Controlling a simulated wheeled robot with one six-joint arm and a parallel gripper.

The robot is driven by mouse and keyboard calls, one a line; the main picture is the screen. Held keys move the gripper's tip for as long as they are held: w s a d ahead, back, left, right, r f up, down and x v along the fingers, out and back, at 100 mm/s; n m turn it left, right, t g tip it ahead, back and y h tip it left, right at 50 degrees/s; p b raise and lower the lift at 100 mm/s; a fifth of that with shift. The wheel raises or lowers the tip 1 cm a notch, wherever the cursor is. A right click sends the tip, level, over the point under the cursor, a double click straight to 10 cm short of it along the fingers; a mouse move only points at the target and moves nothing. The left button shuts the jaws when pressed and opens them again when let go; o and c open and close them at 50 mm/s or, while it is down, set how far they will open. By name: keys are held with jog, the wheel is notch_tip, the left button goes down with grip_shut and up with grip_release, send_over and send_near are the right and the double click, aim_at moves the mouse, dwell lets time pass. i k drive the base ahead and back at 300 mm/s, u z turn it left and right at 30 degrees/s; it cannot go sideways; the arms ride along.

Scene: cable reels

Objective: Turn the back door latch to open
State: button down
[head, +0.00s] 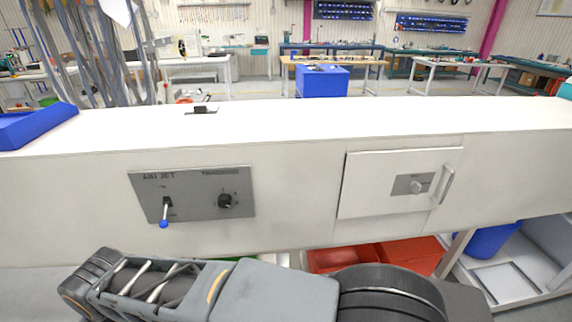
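The white machine body (300,225) runs across the view with its front towards me. A small white door (375,190) is set in its front, right of centre, and looks shut. On the door is a grey plate with a small latch knob (416,187); I cannot tell its exact setting. A light vertical handle (448,185) is at the door's right edge. No gripper fingers show. Only grey and black links of my own arm show along the bottom, below the door and apart from it in the picture.
A grey panel (190,193) on the left of the front has a blue-tipped lever (164,215), pointing down, and a black knob (225,200). A blue tray (38,125) sits on top at left. Red bins (380,257) and a blue bin (490,238) are below.

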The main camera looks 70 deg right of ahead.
aim_at(415, 185)
jog(key=z, duration=3.65)
